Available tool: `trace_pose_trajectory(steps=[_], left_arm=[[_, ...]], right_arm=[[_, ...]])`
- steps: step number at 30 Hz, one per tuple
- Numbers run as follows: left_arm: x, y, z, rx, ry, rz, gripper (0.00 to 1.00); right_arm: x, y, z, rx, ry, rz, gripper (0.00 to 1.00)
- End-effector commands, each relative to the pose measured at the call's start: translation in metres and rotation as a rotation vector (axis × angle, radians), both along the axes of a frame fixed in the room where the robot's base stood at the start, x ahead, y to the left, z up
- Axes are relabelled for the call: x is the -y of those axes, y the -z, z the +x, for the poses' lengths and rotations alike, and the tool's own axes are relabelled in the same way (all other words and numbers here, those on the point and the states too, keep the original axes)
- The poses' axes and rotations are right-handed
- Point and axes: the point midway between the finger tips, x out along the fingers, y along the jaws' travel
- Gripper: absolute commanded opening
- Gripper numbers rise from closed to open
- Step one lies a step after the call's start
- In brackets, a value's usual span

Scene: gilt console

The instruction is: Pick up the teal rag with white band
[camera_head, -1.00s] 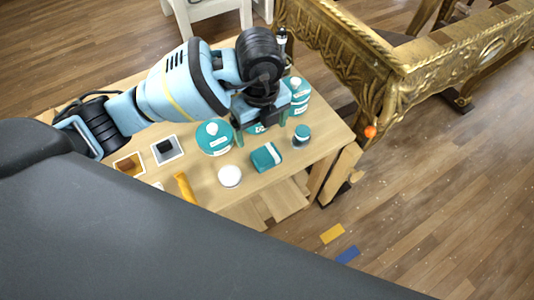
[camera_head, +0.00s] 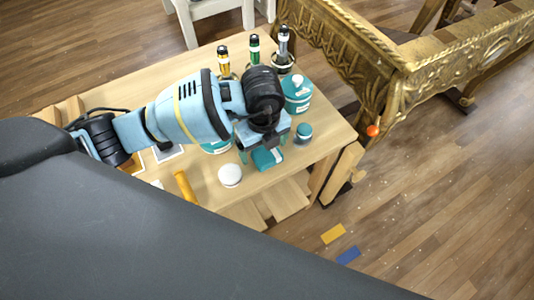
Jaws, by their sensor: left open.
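The teal rag with white band (camera_head: 268,159) lies on the wooden table (camera_head: 290,183) near its front right part. My left gripper (camera_head: 262,152) is over the rag, pointing down, with its fingers apart. One finger is left of the rag and the other is at its right. The gripper hides the rag's far part, and I cannot tell whether the fingers touch it. My right gripper is not in view.
A small teal-lidded jar (camera_head: 303,133) stands close right of the gripper. A teal canister (camera_head: 297,93) and several bottles (camera_head: 255,50) stand behind. A white round item (camera_head: 230,175) and a yellow-orange object (camera_head: 185,187) lie left. The gilt console (camera_head: 385,75) stands right.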

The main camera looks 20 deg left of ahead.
Motion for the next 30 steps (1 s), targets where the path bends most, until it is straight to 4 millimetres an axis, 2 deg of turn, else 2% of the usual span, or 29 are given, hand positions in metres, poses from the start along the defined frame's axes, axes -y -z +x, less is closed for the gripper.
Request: trace_pose_trajectory(steps=[4, 5, 15, 25, 30], left_arm=[[0.0, 0.0, 0.0, 0.0, 0.0, 0.0, 0.87], [0.0, 0.0, 0.0, 0.0, 0.0, 0.0, 0.85], [0.0, -0.001, 0.0, 0.001, 0.0, -0.001, 0.4], [0.0, -0.003, 0.001, 0.002, 0.0, 0.0, 0.39], [0.0, -0.016, 0.001, 0.004, -0.001, 0.0, 0.39]], right_arm=[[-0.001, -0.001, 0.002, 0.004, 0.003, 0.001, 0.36], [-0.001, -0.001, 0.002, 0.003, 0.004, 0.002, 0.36], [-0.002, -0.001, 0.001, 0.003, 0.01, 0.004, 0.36], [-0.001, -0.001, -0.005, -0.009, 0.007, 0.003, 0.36], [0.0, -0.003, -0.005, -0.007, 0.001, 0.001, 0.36]])
